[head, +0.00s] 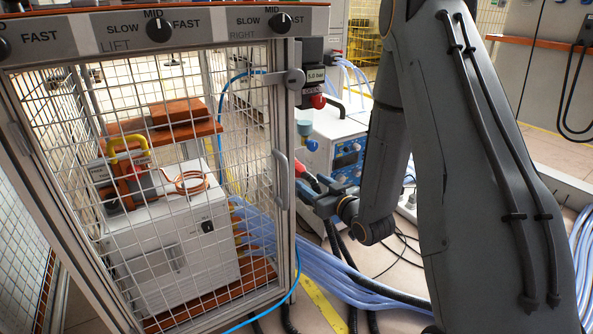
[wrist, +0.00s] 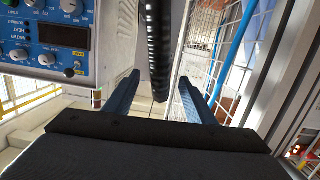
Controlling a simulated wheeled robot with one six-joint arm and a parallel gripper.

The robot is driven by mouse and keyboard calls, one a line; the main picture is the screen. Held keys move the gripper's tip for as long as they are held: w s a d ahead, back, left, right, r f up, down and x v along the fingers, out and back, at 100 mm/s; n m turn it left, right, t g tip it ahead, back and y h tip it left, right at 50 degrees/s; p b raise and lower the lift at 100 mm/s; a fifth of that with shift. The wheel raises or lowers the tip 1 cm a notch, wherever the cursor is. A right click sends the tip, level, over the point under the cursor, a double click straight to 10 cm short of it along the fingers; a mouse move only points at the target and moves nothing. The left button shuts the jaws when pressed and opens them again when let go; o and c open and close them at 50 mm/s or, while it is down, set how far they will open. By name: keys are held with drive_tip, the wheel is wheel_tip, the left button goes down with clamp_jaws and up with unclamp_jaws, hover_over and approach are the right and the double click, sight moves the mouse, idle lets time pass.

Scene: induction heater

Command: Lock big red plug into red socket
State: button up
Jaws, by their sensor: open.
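A red piece (head: 303,167), likely the big red plug, shows in the head view beside the cage's right post, with a black part running down from it to my gripper (head: 312,191). My gripper is open, with its blue fingers just below the red piece. In the wrist view, a black ribbed cable or sleeve (wrist: 158,50) hangs between the fingertips of my gripper (wrist: 160,84), with gaps visible on both sides. No red shows on it there. I cannot make out the red socket in either view.
A white power unit with a blue knob panel (head: 347,157) stands behind my gripper; its panel (wrist: 50,40) fills the wrist view's upper left. A mesh cage (head: 240,150) holding the heater box (head: 170,250) is close on the left. Blue hoses (head: 330,280) cross the floor.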

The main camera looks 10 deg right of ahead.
sight(298, 170)
drive_tip(key=shift+s+r+t+y, duration=0.2)
drive_tip(key=shift+s+t+y, duration=0.1)
drive_tip(key=shift+t+y, duration=0.3)
drive_tip(key=shift+w, duration=0.1)
drive_tip(key=shift+b+x, duration=1.1)
drive_tip(key=shift+x, duration=3.35)
drive_tip(key=shift+p, duration=0.5)
drive_tip(key=shift+c, duration=0.3)
clamp_jaws()
drive_tip(key=shift+p+v, duration=1.3)
drive_tip(key=shift+v, duration=1.75)
